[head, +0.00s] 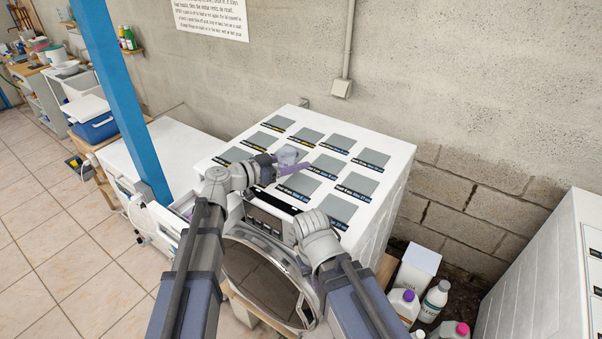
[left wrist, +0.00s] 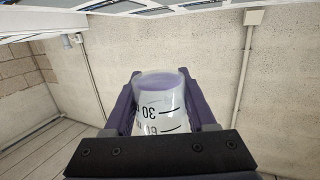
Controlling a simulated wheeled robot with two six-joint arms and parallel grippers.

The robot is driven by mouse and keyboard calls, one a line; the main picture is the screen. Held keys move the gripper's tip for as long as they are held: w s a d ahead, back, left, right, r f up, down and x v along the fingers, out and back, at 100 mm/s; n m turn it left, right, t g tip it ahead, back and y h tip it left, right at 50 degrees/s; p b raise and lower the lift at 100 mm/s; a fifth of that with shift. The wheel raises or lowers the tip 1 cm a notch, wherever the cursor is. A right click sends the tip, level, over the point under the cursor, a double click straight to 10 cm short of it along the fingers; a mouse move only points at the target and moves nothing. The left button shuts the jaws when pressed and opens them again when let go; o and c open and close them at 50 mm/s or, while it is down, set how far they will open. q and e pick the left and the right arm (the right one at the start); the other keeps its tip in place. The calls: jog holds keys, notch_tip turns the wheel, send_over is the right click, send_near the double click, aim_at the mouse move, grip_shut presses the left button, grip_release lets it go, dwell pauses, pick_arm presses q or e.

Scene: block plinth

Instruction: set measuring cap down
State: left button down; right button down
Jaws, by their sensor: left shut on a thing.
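The measuring cap (head: 287,154) is a small translucent cup above the white washer's top (head: 399,152) in the head view. My left gripper (head: 284,163) is shut on it, with purple fingers on both sides. In the left wrist view the cap (left wrist: 160,104) sits between the fingers, with black marks including 30 and a purple tint inside. The head view does not show clearly whether its base touches the top. Of my right arm only the links and wrist show, near the washer's front; its fingers are not visible.
Several grey squares (head: 324,164) with dark labels lie in rows on the washer top. The round door (head: 262,278) is at its front. Bottles (head: 436,298) and a white box (head: 416,268) stand on the floor at right. A blue post (head: 122,95) rises at left.

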pick_arm(q)
jog(key=b, duration=0.4)
send_over(295, 191)
jog(key=f, duration=0.5)
jog(key=shift+w, duration=0.2)
jog(key=shift+s+f+b, duration=0.15)
jog(key=shift+f+b, duration=0.25)
jog(key=shift+r, duration=0.1)
notch_tip(295, 191, down, 4)
jog(key=b, duration=0.3)
jog(key=shift+r, duration=0.15)
jog(key=shift+b, duration=0.3)
jog(key=shift+f, duration=0.2)
jog(key=shift+c, duration=1.1)
grip_release()
jog(key=shift+r, duration=0.15)
